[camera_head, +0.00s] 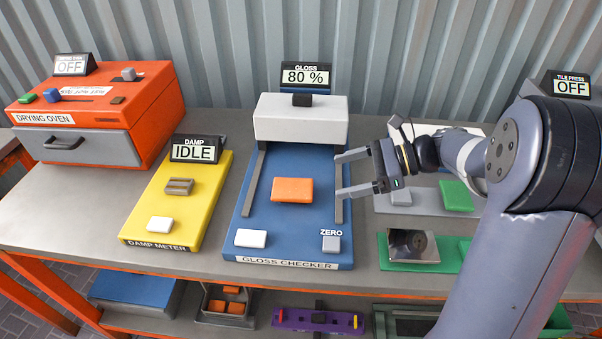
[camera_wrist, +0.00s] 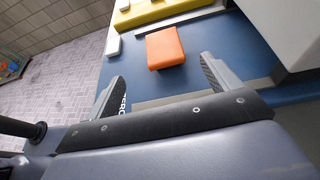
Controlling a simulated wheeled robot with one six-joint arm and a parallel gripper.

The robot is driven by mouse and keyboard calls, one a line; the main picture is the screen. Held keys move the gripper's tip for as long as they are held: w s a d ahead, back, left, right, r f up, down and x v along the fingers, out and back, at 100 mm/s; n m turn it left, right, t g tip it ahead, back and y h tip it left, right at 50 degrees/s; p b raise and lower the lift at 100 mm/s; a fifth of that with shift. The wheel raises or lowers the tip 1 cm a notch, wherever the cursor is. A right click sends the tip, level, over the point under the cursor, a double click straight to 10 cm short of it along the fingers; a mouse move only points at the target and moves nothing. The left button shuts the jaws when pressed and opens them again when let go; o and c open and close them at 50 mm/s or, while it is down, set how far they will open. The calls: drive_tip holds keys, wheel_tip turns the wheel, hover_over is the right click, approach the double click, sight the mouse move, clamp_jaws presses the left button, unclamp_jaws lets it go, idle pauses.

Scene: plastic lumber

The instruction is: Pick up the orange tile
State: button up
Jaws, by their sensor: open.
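The orange tile (camera_head: 292,190) lies flat on the blue bed of the gloss checker (camera_head: 290,225), between its two grey rails. It also shows in the wrist view (camera_wrist: 165,48), ahead of the fingers and roughly between their lines. My gripper (camera_head: 340,174) is open and empty, to the right of the tile. Its fingers point left towards the tile and are near the right rail. In the wrist view the two fingers (camera_wrist: 158,84) stand wide apart with the tile beyond their tips, not touching it.
The gloss checker's white head (camera_head: 300,118) stands behind the tile, its display reading 80 %. White (camera_head: 250,238) and grey (camera_head: 331,244) buttons sit at its front. The yellow damp meter (camera_head: 150,215) is to the left, the orange drying oven (camera_head: 120,85) further left. A green-based device (camera_head: 400,265) is front right.

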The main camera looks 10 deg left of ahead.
sight(292, 187)
drive_tip(key=x, duration=0.4)
drive_tip(key=shift+s+a, duration=0.1)
drive_tip(key=shift+w+f+x, duration=0.15)
drive_tip(key=shift+x, duration=1.45)
drive_tip(key=shift+w+f+x, duration=0.1)
drive_tip(key=shift+f+x, duration=0.1)
drive_tip(key=shift+x, duration=1.4)
drive_tip(key=shift+r, duration=0.15)
drive_tip(key=c, duration=1.2)
